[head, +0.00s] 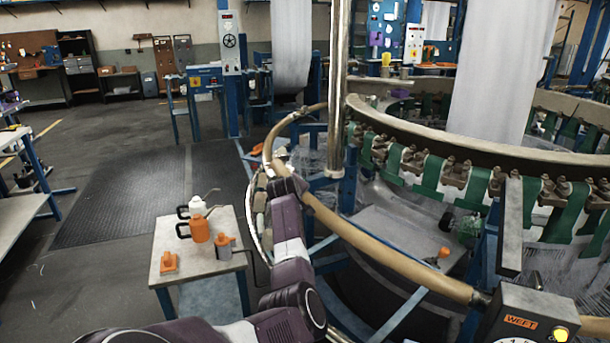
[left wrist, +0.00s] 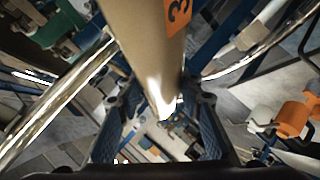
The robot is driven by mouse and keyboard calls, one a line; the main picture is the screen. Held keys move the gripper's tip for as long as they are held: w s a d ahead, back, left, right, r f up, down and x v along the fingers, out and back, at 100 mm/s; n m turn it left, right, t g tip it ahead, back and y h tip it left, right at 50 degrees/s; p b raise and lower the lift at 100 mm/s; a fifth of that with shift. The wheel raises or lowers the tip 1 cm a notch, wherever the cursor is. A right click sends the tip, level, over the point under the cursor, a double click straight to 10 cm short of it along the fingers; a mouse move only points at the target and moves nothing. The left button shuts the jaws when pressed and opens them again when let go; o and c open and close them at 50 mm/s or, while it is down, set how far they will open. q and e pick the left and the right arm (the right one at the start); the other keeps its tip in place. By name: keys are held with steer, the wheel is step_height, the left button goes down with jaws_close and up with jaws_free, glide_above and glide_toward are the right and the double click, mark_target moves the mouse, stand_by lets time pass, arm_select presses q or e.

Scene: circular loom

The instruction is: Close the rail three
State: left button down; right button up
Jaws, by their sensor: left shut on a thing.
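A thick tan curved rail (left wrist: 150,40) with an orange label marked 3 runs between the fingers of my left gripper (left wrist: 158,120) in the left wrist view. The gripper is shut on it near a bright, shiny spot. In the head view my left gripper (head: 280,172) is at the tan rail, left of the steel post. One rail stretch (head: 283,122) curves away behind it, and another (head: 395,262) runs to the lower right. The gripper and arm hide where these stretches meet, so I cannot tell whether there is a gap. My right gripper is not in view.
A steel post (head: 338,90) stands close right of my left gripper. The circular loom with green straps (head: 430,172) fills the right. A small table (head: 165,240) with orange and white cans (head: 200,229) is left of my arm. A WEFT box (head: 520,318) is lower right.

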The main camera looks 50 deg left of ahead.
arm_select(q)
step_height(320, 180, down, 7)
steer(key=h+b, duration=0.1)
steer(key=b, duration=0.1)
steer(key=shift+n, duration=0.4)
steer(key=shift+d+f, duration=0.1)
steer(key=shift+d, duration=0.05)
steer(key=c, duration=1.7)
jaws_free()
steer(key=shift+f, duration=0.1)
steer(key=o, duration=0.4)
steer(key=shift+w+a+f, duration=0.2)
steer(key=shift+w+f, duration=0.05)
steer(key=v, duration=1.2)
steer(key=shift+a, duration=0.1)
